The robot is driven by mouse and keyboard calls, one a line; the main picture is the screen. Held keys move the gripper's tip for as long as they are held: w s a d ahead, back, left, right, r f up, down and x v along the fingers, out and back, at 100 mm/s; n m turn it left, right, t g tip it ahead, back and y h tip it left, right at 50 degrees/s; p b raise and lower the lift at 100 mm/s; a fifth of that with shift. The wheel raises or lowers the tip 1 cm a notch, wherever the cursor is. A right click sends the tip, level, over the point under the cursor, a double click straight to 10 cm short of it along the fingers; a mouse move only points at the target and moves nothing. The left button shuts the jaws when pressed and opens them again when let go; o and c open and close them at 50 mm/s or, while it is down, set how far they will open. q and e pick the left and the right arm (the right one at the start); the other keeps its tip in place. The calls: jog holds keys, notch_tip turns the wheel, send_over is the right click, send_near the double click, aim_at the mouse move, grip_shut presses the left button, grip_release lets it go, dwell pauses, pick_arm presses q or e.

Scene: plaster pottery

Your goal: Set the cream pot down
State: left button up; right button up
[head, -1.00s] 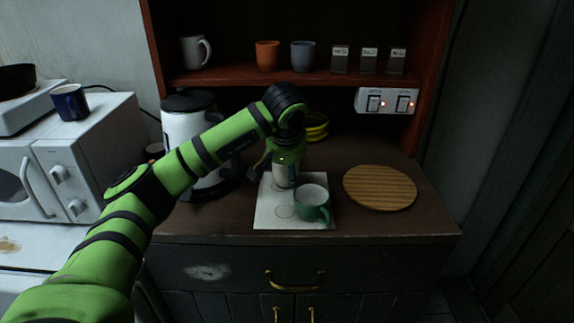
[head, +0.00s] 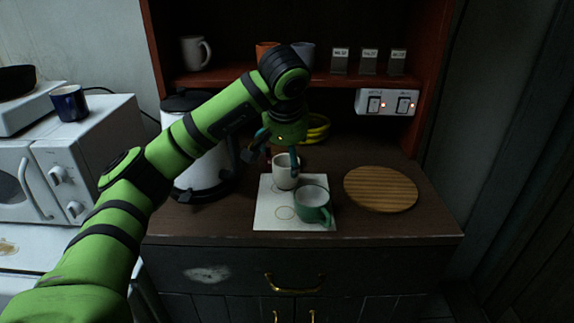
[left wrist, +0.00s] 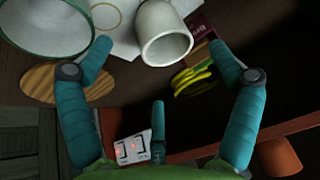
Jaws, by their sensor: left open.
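The cream pot (head: 285,172) stands upright at the back of a white mat (head: 268,217) with circles drawn on it. It also shows in the left wrist view (left wrist: 163,40), beyond the fingertips. A green cup (head: 313,207) with a handle stands on the same mat, in front and to the right of it. My left gripper (head: 281,156) is open and empty just above and behind the cream pot. In the left wrist view its teal fingers (left wrist: 158,70) are spread wide, with the pot apart from them. My right gripper is not in view.
A round wooden board (head: 381,189) lies right of the mat. A white kettle (head: 195,165) stands left, beside my arm. Yellow rings (head: 317,128) lie behind. The shelf above holds a white mug (head: 196,52), other cups and small labelled boxes (head: 369,61). The counter's front right is clear.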

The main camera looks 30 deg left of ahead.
pick_arm(q)
jog(key=v, duration=0.5)
dwell(1.2)
